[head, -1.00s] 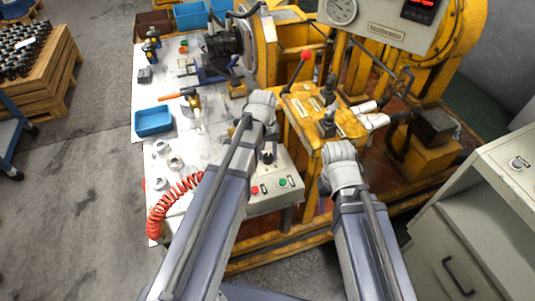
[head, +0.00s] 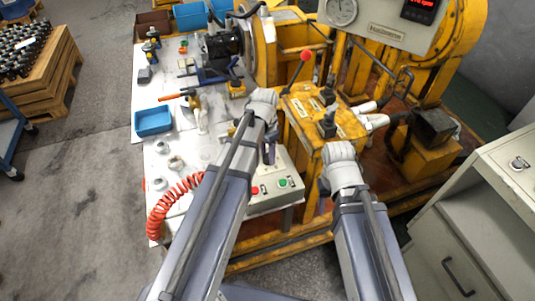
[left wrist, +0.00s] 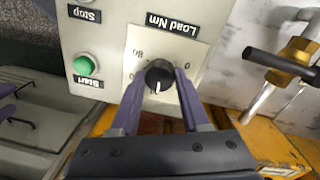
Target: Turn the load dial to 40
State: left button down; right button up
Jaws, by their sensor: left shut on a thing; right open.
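The load dial (left wrist: 160,76) is a round black knob with a white pointer mark, on a pale plate lettered "Load Nm". The lettering is upside down in the left wrist view, and the pointer faces down there. The two purple fingers of my left gripper (left wrist: 158,90) stand on either side of the dial, shut on it. In the head view my left gripper (head: 268,153) is at the control box (head: 285,164), and the arm hides much of it. My right wrist shows right of the box; its fingers are hidden.
A green Start button (left wrist: 85,65) and a Stop button sit beside the dial plate. A brass fitting with a black handle (left wrist: 282,66) is at the right of the left wrist view. The yellow machine (head: 322,112) stands behind the box; a red coiled hose (head: 168,207) lies left.

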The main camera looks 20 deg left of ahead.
aim_at(267, 155)
pick_arm(q)
jog(key=shift+m, duration=0.6)
jog(key=shift+c, duration=1.9)
grip_release()
notch_tip(267, 155, up, 8)
jog(key=p, duration=0.7)
jog(key=shift+w+a+p, duration=0.15)
jog(key=shift+p, duration=0.25)
jog(key=shift+f, duration=0.1)
